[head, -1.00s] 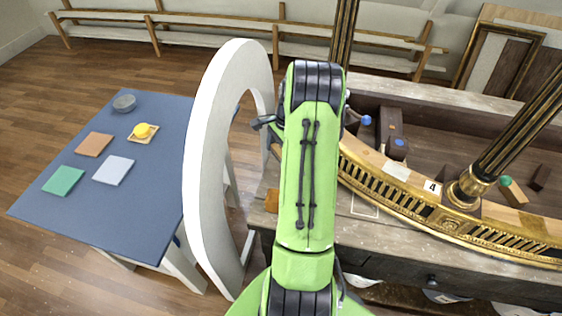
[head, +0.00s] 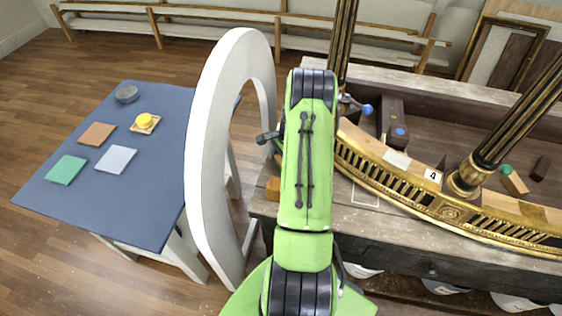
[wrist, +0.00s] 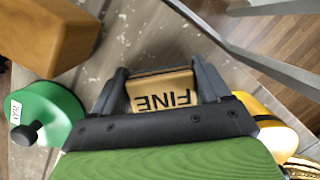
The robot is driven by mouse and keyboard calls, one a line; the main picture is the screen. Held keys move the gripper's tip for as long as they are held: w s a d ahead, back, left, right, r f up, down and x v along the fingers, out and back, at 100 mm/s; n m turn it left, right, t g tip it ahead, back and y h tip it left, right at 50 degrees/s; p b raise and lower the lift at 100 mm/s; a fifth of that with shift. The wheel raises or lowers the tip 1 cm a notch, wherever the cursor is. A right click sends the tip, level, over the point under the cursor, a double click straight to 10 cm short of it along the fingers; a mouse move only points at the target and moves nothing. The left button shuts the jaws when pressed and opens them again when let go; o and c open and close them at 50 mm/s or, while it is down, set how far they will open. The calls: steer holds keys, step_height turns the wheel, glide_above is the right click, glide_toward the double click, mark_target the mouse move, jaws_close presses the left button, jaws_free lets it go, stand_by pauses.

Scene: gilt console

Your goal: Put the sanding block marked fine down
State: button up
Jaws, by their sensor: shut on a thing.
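The sanding block (wrist: 162,93) is tan, with the word FINE upside down on the face turned to the wrist camera. My gripper (wrist: 160,70) is shut on it, with one dark finger on each side. Worn grey wood shows beyond the block in the wrist view; I cannot tell whether the block touches it. In the head view my green arm hides the gripper and the block.
In the wrist view, a green round thing (wrist: 50,112) with a black knob, a brown wooden block (wrist: 48,32) and a yellow round thing (wrist: 272,122) surround the gripper. A white arch (head: 205,165) stands left of my arm. A gilt curved rail (head: 395,183) stands right.

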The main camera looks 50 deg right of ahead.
steer(key=shift+s+a+f, duration=0.1)
steer(key=shift+f, duration=0.25)
